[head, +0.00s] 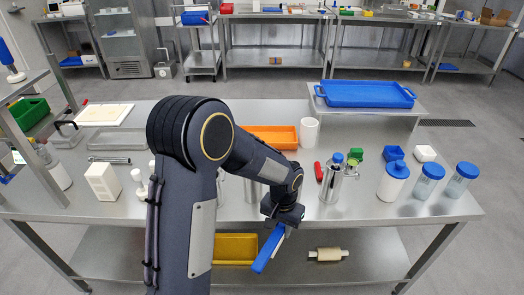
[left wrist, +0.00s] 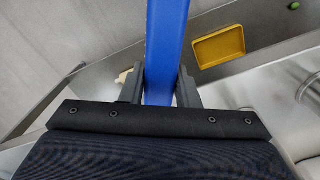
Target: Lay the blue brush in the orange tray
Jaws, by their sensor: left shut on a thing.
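The blue brush (head: 268,250) shows in the head view as a long blue bar slanting down to the left below my left gripper (head: 283,222), in front of the table's front edge. My left gripper is shut on it. In the left wrist view the blue brush (left wrist: 165,50) runs upward from between the two dark fingers (left wrist: 159,88). Its bristles are hard to make out. The orange tray (head: 272,136) sits on the table behind my left arm, which hides part of its left side. My right gripper is not in view.
A white cup (head: 309,132) stands at the tray's right edge. A steel dispenser (head: 331,182), a red object (head: 319,171) and blue-lidded jars (head: 428,180) stand to the right. A yellow tray (head: 235,249) and a roller (head: 328,254) lie on the lower shelf.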

